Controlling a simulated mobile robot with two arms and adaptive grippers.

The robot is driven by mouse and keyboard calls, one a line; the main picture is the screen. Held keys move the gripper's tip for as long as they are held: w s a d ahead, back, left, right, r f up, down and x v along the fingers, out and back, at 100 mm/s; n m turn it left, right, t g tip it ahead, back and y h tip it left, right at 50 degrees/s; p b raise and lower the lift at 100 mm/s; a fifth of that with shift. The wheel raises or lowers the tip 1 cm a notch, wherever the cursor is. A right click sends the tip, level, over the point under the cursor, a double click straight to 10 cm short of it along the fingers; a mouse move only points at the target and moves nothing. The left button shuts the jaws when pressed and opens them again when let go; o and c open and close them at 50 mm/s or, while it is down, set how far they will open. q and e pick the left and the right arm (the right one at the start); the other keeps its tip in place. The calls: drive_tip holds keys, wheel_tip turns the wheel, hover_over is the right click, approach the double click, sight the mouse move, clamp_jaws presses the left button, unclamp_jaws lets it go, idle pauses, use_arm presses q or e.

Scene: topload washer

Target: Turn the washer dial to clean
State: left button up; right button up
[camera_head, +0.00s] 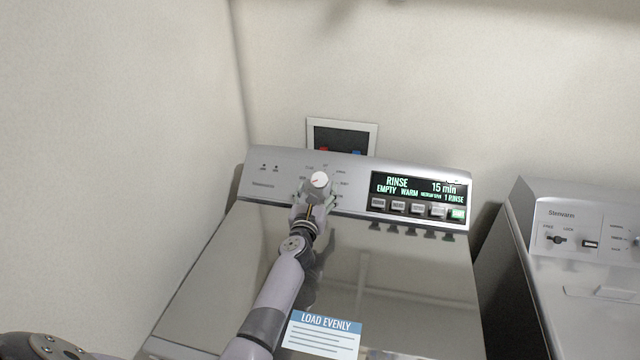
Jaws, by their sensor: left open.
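The washer (395,270) is a grey top loader with its lid closed. The display (418,188) reads RINSE, EMPTY, WARM, 15 min. My left gripper (318,194) is at the dial, reaching up from below. Its jaws are open, with fingers near the knob's lower sides; I cannot tell whether they touch it. The small labels around the dial are too blurred to read, and some are covered by the gripper. My right gripper is not in view.
A row of buttons (418,209) sits below the display, right of the dial. A second machine (575,240) stands to the right, across a narrow gap. A wall box (342,138) is behind the panel. A wall (110,150) is close on the left.

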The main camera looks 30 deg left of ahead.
sight(319, 182)
use_arm(q)
drive_tip(key=b+x, duration=0.1)
drive_tip(key=x, duration=0.3)
drive_tip(key=shift+f, duration=0.1)
drive_tip(key=shift+w+b, duration=0.3)
drive_tip(key=shift+w, duration=0.1)
drive_tip(key=shift+a, duration=0.1)
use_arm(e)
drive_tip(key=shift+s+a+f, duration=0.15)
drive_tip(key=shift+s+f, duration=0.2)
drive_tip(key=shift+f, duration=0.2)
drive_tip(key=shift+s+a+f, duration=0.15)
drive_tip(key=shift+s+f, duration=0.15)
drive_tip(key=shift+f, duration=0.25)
use_arm(q)
drive_tip(key=shift+c, duration=0.4)
drive_tip(key=c, duration=1.1)
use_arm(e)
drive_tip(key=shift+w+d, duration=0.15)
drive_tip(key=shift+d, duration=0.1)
